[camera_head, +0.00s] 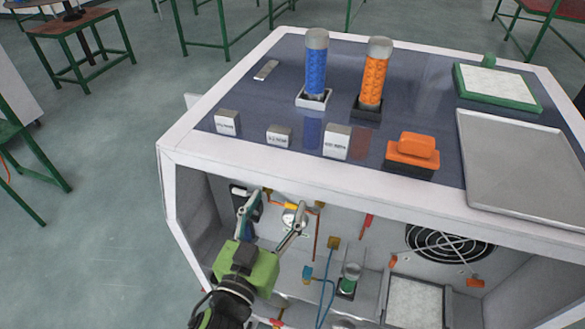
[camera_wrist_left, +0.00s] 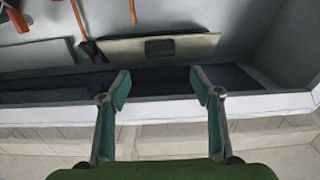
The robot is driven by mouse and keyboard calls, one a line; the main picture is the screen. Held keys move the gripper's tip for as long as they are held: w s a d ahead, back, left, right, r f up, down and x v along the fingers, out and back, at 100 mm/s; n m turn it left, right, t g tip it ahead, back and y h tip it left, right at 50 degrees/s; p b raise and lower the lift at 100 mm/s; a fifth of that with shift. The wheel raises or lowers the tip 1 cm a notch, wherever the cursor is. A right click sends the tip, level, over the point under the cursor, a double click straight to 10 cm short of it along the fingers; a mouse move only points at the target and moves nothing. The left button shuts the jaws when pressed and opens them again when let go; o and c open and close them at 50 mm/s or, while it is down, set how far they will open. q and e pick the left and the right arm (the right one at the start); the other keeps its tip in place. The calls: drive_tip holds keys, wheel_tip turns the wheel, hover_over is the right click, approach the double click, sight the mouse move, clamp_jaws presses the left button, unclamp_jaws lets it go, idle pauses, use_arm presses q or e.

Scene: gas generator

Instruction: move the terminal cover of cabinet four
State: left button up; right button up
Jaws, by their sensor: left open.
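The open-fronted cabinet (camera_head: 320,189) fills the right of the head view. My left gripper (camera_head: 272,214) is at its open front on the left side, fingers spread and empty, pointing into it. In the left wrist view, a pale flat panel with a dark rectangular patch (camera_wrist_left: 158,47) lies beyond the open left gripper (camera_wrist_left: 160,88), apart from the fingers. It may be the terminal cover; I cannot tell for certain. No label for cabinet four is readable. My right gripper is not in view.
Blue (camera_head: 316,68) and orange (camera_head: 374,75) columns, small labelled blocks, an orange switch (camera_head: 412,150) and a grey tray (camera_head: 522,165) stand on the cabinet top. Inside are pipes, a fan grille (camera_head: 450,243) and a glass vessel (camera_head: 349,277).

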use_arm(q)
drive_tip(key=p+x, duration=0.2)
drive_tip(key=x, duration=0.8)
drive_tip(key=shift+w, duration=0.3)
drive_tip(key=c, duration=1.6)
